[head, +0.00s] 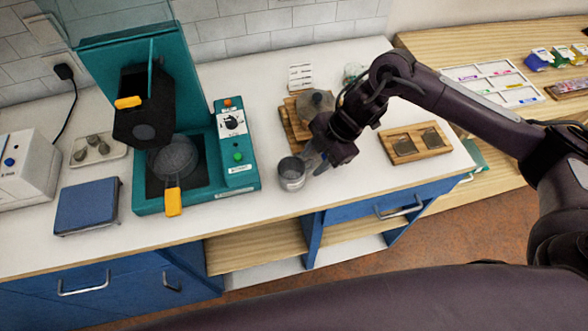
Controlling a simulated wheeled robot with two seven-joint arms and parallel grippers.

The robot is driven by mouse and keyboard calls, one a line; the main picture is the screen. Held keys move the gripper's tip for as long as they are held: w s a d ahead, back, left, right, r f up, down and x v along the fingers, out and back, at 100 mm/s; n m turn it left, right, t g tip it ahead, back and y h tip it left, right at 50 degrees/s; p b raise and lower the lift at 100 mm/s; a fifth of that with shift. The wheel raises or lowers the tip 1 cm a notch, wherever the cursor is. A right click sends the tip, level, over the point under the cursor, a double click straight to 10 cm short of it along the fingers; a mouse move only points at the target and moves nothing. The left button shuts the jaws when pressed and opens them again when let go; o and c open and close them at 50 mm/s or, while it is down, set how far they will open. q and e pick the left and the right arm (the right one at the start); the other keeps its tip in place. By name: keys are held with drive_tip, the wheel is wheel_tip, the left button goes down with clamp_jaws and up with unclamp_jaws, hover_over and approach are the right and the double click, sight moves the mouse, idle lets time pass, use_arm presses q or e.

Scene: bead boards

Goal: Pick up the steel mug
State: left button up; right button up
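The steel mug (291,174) stands upright on the white counter, near its front edge, just right of the teal machine. My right gripper (316,163) comes in from the right and is low over the counter, right beside the mug. Its two pale fingers show a gap between them and point toward the mug's right side. I cannot tell whether a finger touches the mug or its handle. My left gripper is not in view.
The teal machine (240,178) with a yellow-handled pan (173,200) stands left of the mug. Behind my gripper is a wooden board (291,123) with a dark round item. A wooden tray (396,157) lies to the right. The front counter strip is clear.

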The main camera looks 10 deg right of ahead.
sight(298, 171)
drive_tip(key=shift+x, duration=1.05)
drive_tip(key=shift+a, duration=0.1)
clamp_jaws()
